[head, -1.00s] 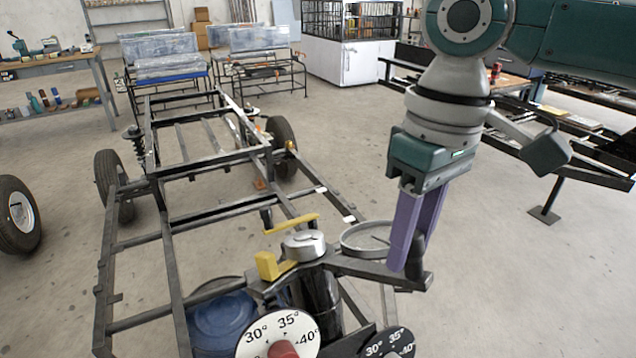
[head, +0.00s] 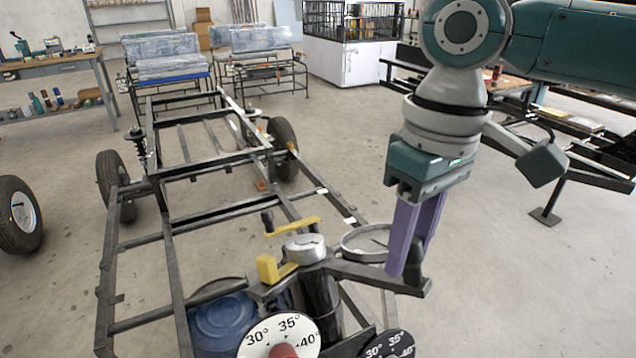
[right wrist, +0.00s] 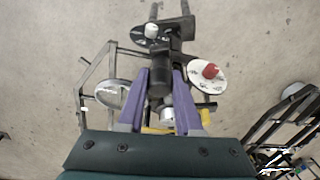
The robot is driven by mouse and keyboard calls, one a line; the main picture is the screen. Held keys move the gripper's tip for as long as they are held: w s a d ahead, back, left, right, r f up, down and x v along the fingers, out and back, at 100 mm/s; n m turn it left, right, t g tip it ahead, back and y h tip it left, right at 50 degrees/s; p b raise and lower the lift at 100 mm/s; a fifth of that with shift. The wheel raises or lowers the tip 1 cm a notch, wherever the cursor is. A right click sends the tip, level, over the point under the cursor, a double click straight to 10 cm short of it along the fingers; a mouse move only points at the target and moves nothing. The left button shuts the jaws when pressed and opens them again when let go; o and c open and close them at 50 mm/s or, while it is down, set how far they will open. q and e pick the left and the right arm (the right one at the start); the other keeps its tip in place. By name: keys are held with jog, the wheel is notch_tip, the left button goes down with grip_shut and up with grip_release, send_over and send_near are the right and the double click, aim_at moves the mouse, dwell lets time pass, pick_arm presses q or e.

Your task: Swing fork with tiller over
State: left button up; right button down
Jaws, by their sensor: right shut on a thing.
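The fork with tiller (head: 340,270) is a dark bar assembly at the front of the frame, with a silver hub (head: 304,247) and a yellow lever (head: 270,269). My right gripper (head: 405,275) has purple fingers and is shut on the dark upright grip at the tiller's right end. In the right wrist view the fingers (right wrist: 159,88) stand on both sides of this black grip. A white dial (head: 278,338) marked 30°, 35° and 40° with a red knob sits in front, and a dark dial (head: 390,346) is beside it. My left gripper is not in view.
The dark chassis frame (head: 169,232) stretches back and left, with wheels (head: 18,214) along its left. A blue drum (head: 222,322) stands under its front end. A round ring (head: 366,243) lies beside the hub. Floor at right is largely clear.

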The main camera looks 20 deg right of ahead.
jog(key=s+a+m+h+p, duration=0.1)
jog(key=a+m+p, duration=0.3)
jog(key=p, duration=0.5)
jog(key=shift+s+a+r+h, duration=0.25)
jog(key=shift+s+a+h, duration=0.15)
jog(key=shift+a, duration=0.8)
jog(key=c, duration=0.6)
grip_release()
jog(key=r, duration=0.3)
jog(key=r+p, duration=0.1)
jog(key=r, duration=0.2)
jog(key=a+r+p, duration=0.1)
jog(key=r, duration=0.3)
